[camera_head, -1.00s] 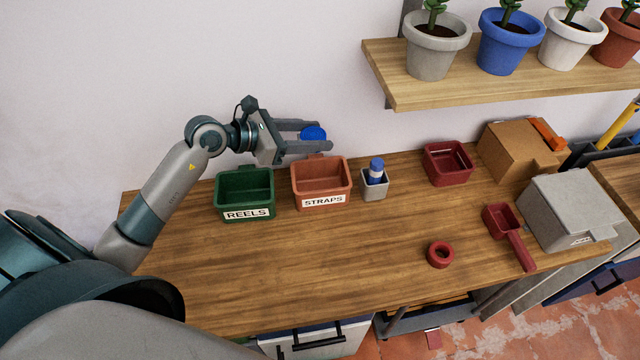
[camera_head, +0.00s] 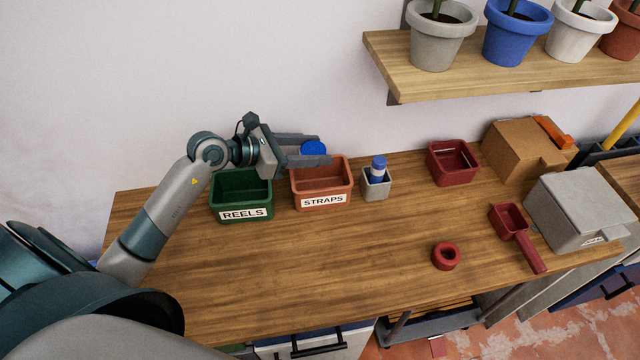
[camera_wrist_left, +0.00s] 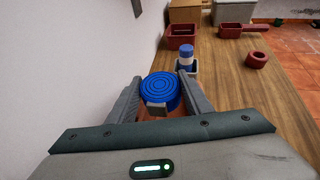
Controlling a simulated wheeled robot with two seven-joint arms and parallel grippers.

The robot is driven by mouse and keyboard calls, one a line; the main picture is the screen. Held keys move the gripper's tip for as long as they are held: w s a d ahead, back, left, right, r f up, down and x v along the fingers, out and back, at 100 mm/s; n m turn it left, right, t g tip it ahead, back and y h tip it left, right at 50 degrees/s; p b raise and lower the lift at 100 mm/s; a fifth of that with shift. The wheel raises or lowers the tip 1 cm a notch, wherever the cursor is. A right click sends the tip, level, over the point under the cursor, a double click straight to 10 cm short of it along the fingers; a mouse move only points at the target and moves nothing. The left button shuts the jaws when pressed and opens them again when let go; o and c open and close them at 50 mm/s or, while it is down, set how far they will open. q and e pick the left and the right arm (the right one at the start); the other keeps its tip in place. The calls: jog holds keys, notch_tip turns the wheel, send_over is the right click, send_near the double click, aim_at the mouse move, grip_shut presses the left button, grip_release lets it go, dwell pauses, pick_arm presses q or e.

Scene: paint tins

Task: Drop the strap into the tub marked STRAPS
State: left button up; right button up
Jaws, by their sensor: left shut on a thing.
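A coiled blue strap (camera_head: 313,148) is held between the fingers of my left gripper (camera_head: 311,150). In the left wrist view the strap (camera_wrist_left: 160,91) is a round blue coil with a pale buckle or tab, gripped by both fingers (camera_wrist_left: 157,98). The orange-brown tub marked STRAPS (camera_head: 323,201) stands on the bench, and the gripper and strap are above its back part. In the wrist view only a little of the tub shows below the strap. My right gripper is not in view.
A green tub marked REELS (camera_head: 242,214) stands left of the STRAPS tub. A small grey holder (camera_head: 376,188) with a blue-and-white bottle (camera_head: 378,168) stands close on its right. A red bin (camera_head: 452,163), a red ring (camera_head: 446,256) and a red scoop (camera_head: 515,228) lie further right.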

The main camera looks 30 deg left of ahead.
pick_arm(q)
jog(key=o, duration=1)
jog(key=shift+o, duration=0.8)
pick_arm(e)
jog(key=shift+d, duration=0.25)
pick_arm(q)
jog(key=shift+s, duration=0.1)
jog(key=shift+s+a+r, duration=0.1)
jog(key=shift+s+a, duration=0.2)
jog(key=shift+a, duration=0.05)
jog(key=b+v, duration=0.2)
jog(key=v, duration=0.3)
jog(key=shift+s, duration=0.2)
jog(key=b+v, duration=0.3)
jog(key=v, duration=0.8)
jog(key=shift+r, duration=0.3)
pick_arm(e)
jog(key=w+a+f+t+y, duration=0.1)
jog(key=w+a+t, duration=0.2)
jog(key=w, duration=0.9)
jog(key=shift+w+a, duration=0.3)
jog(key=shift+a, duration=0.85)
pick_arm(q)
jog(key=shift+d+f, duration=0.1)
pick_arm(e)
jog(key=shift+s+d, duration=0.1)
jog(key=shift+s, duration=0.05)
